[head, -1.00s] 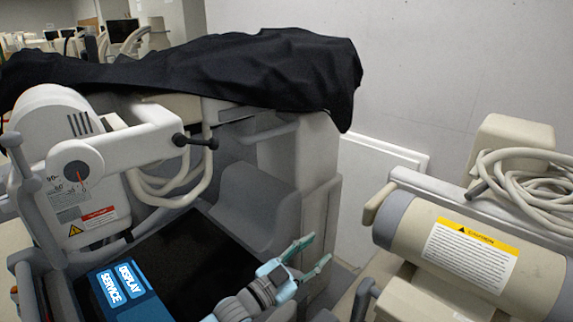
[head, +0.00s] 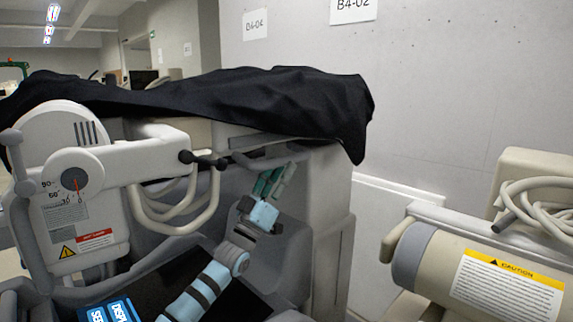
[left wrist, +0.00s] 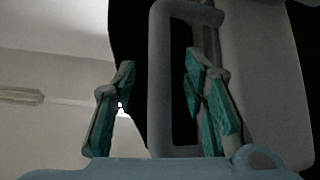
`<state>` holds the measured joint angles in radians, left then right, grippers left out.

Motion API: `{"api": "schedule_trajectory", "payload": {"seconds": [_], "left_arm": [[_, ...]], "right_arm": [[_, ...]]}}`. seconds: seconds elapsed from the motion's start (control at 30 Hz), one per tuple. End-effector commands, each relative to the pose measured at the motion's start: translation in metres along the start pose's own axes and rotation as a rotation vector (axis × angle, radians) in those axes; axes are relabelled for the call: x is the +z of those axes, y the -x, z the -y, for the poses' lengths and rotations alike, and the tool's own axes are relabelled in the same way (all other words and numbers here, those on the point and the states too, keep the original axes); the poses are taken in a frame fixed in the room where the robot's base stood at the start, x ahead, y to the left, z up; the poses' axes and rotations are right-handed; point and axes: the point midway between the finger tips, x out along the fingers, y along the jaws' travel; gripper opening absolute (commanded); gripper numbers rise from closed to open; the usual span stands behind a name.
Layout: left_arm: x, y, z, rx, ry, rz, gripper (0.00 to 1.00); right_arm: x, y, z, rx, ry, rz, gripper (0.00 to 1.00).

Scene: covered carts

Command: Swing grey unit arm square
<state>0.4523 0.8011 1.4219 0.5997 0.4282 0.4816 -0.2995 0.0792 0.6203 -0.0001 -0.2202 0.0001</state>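The grey unit's arm (head: 142,152) is a pale beam reaching right from a round pivot with a dial (head: 75,182) marked in degrees. It ends in a black knob (head: 212,161) and looks roughly level. My left gripper (head: 274,178) is right of the knob, fingers pointing up, just below a grey bar handle (head: 268,157) under the black cover. In the left wrist view my left gripper (left wrist: 158,85) is open. A grey loop handle (left wrist: 160,90) shows between and beyond its fingers; I cannot tell whether they touch. My right gripper is out of view.
A black cover (head: 200,95) drapes over the grey unit's top. Pale hoses (head: 175,215) hang under the arm. A blue display/service panel (head: 108,312) is at the bottom. A beige cylinder unit (head: 470,265) with a caution label and coiled hose stands at right.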

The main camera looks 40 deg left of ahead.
Motion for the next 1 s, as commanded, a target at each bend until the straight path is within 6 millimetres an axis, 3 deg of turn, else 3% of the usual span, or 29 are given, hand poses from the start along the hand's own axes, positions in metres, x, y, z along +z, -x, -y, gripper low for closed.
{"api": "schedule_trajectory", "payload": {"seconds": [0.2, 0.5, 0.77, 1.0], "left_arm": [[-0.002, -0.031, 0.0, -0.001, 0.0, -0.002, 0.4], [0.0, -0.034, 0.0, 0.0, 0.0, 0.001, 0.4], [0.0, -0.034, 0.0, 0.0, -0.001, 0.002, 0.0], [0.0, -0.034, -0.001, 0.0, 0.0, 0.001, 0.0]], "right_arm": [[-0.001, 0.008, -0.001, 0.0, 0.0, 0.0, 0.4], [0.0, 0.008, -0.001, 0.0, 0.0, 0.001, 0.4], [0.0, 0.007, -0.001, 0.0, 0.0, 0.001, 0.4], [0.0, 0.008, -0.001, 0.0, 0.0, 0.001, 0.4]]}}
